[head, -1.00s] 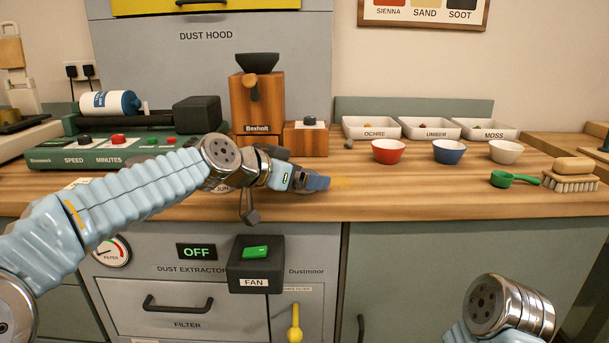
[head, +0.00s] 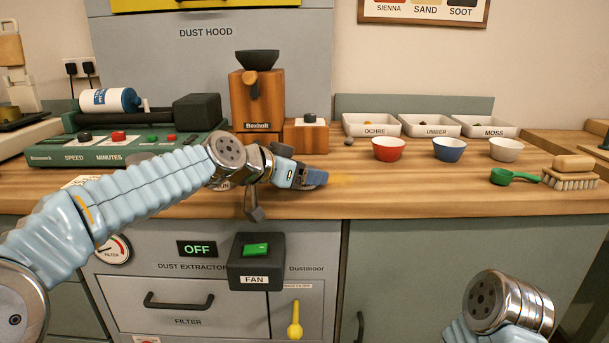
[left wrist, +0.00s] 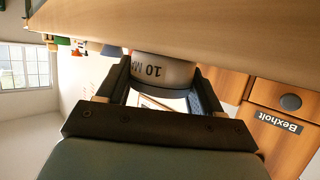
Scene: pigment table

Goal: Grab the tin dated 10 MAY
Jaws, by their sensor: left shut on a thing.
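The tin dated 10 M, with the rest of its label cut off (left wrist: 160,72), shows upside down in the left wrist view. It is pale with a dark band near its end. My left gripper (left wrist: 163,84) has one finger on each side of it and is shut on it. In the head view my left gripper (head: 312,179) is low over the worktop, in front of the wooden mill; the tin is hidden there. Another label, partly hidden, shows behind my left forearm (head: 222,184). My right gripper is out of view; only part of my right arm shows.
The mill (head: 256,105) stands behind my left gripper. Red (head: 388,149), blue (head: 448,149) and white (head: 506,150) bowls stand to the right, before labelled trays. A green scoop (head: 513,177) and a brush (head: 570,181) lie farther right.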

